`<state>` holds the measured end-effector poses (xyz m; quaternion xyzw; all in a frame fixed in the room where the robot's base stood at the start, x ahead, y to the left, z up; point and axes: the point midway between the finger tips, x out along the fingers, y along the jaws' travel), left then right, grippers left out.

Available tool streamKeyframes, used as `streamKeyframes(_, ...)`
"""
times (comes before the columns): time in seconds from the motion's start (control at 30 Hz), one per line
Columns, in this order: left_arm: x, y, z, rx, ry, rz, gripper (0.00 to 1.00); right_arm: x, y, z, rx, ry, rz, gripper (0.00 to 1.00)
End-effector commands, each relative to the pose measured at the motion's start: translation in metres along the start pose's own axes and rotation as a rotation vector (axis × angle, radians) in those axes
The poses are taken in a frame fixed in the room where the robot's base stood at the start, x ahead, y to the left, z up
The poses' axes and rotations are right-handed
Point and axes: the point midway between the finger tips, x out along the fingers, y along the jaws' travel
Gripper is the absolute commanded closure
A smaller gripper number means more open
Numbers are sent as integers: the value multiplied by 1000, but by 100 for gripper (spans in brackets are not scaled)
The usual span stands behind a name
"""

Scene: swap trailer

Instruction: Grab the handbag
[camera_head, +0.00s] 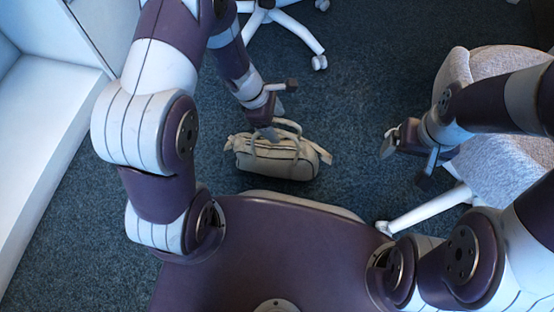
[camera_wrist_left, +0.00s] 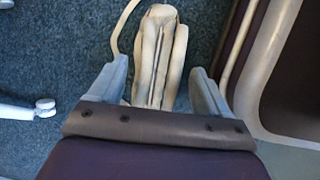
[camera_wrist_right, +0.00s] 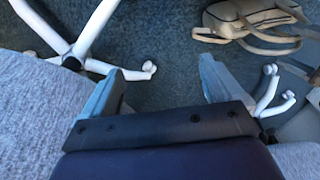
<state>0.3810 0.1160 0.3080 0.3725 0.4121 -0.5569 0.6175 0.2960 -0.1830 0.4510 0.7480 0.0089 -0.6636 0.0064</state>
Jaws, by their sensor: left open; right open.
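A beige handbag (camera_head: 277,157) lies on the dark carpet in front of my base, its handles looping up at the top. My left gripper (camera_head: 272,125) is open just above the bag, by its handles. In the left wrist view the bag (camera_wrist_left: 158,55) lies between and beyond the two open fingers (camera_wrist_left: 157,92); whether they touch it I cannot tell. My right gripper (camera_head: 402,160) is open and empty, to the right of the bag. The bag (camera_wrist_right: 250,18) also shows at the top right of the right wrist view.
A grey upholstered chair (camera_head: 505,165) with white legs stands at the right, close to my right gripper. Another white chair base (camera_head: 290,28) stands at the top. A white cabinet or wall (camera_head: 45,130) runs along the left. Carpet (camera_head: 350,85) is clear between the chairs.

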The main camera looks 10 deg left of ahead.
Motion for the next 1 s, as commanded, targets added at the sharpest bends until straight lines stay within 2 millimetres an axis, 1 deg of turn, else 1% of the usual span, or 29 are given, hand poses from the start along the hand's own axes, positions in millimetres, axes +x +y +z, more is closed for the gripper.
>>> streamKeyframes(0.03,20,-1,-4,1,0,-2,22,20,0,3,0,-1,0,7)
streamKeyframes(0.1,34,-1,-4,2,0,-2,22,34,0,4,0,-1,0,7)
streamKeyframes(0.13,38,-1,-4,2,0,-2,22,37,0,5,0,-1,0,7)
streamKeyframes(0.2,42,-1,-2,1,0,-1,22,40,0,5,0,-1,0,7)
streamKeyframes(0.37,38,0,0,0,0,-1,22,35,0,4,0,-1,0,7)
streamKeyframes(0.4,38,0,0,0,0,-1,29,35,0,4,0,-1,0,7)
streamKeyframes(0.47,38,0,0,0,0,-1,48,35,0,4,0,-1,0,7)
streamKeyframes(0.5,38,0,0,1,0,-1,62,35,0,4,0,-1,0,7)
streamKeyframes(0.57,38,0,0,1,0,-1,81,35,0,4,0,-1,0,7)
streamKeyframes(0.6,38,0,0,1,0,-1,94,35,0,4,0,-1,0,7)
streamKeyframes(0.63,38,-1,0,1,0,-1,100,35,0,4,0,-1,0,7)
streamKeyframes(1.0,35,0,1,2,-1,1,100,32,0,4,0,-1,0,7)
